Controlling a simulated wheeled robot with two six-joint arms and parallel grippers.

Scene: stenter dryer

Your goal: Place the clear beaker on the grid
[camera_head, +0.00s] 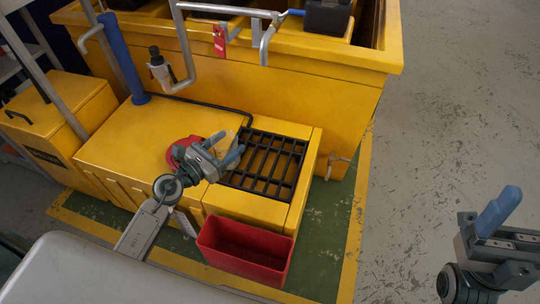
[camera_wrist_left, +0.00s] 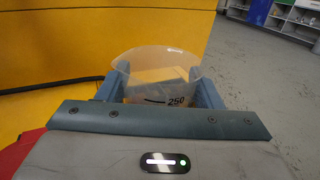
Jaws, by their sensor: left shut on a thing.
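The clear beaker (camera_wrist_left: 155,68) with a "250" mark is between the blue fingers of my left gripper (camera_wrist_left: 160,92) in the left wrist view. The gripper is shut on it. In the head view my left gripper (camera_head: 226,148) is at the left edge of the black grid (camera_head: 268,160), over the yellow machine. There the beaker is mostly hidden by the fingers, and I cannot tell its exact height above the surface. The visible part of the grid is bare. My right gripper (camera_head: 492,225) is at the lower right over the floor, well away from the grid; its opening is unclear.
A red bin (camera_head: 222,250) stands in front of the grid's yellow housing. A red round part (camera_head: 180,150) is just behind my left wrist. A large yellow tank (camera_head: 290,90) with pipes rises behind the grid. The grey floor at right is open.

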